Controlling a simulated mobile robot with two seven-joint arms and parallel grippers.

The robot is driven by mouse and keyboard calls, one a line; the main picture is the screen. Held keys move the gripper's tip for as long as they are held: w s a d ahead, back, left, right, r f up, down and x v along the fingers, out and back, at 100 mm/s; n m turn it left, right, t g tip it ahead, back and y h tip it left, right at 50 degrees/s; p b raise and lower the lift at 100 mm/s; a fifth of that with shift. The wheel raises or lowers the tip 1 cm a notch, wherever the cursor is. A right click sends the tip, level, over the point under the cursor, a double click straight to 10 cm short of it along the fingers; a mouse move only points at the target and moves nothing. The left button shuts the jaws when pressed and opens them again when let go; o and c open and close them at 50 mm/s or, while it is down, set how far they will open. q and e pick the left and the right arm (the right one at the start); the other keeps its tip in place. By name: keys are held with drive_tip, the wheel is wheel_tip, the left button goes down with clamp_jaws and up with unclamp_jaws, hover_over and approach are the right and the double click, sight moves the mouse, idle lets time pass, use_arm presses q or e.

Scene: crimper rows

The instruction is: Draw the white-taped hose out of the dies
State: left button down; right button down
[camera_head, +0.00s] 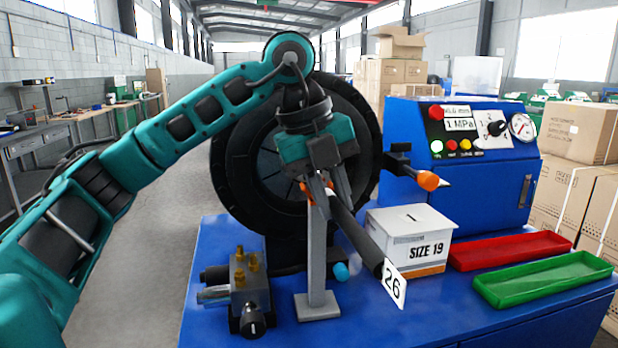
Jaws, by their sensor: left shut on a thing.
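My left gripper (325,192) comes down in front of the crimper's large black ring head (232,160) and is shut on a dark hose (356,232). The hose slants down to the right, toward the camera, with a white tag reading 26 (393,284) at its near end. An orange band (308,188) shows beside the fingers. I cannot make out white tape on the hose. The dies and the hose's far end are hidden behind my gripper, so I cannot tell whether the hose is still between the dies. My right gripper is not in view.
A grey stand (316,262) rises below the hose. A valve block with brass fittings (250,285) is left of it. A SIZE 19 box (408,240), a red tray (510,250) and a green tray (543,279) lie right. A control panel (465,140) stands behind.

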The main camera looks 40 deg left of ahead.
sight(332, 201)
use_arm(q)
drive_tip(key=shift+r, duration=0.2)
drive_tip(key=shift+r+p, duration=2.1)
drive_tip(key=shift+r, duration=0.15)
drive_tip(key=shift+r+p, duration=0.55)
drive_tip(key=shift+r, duration=0.6)
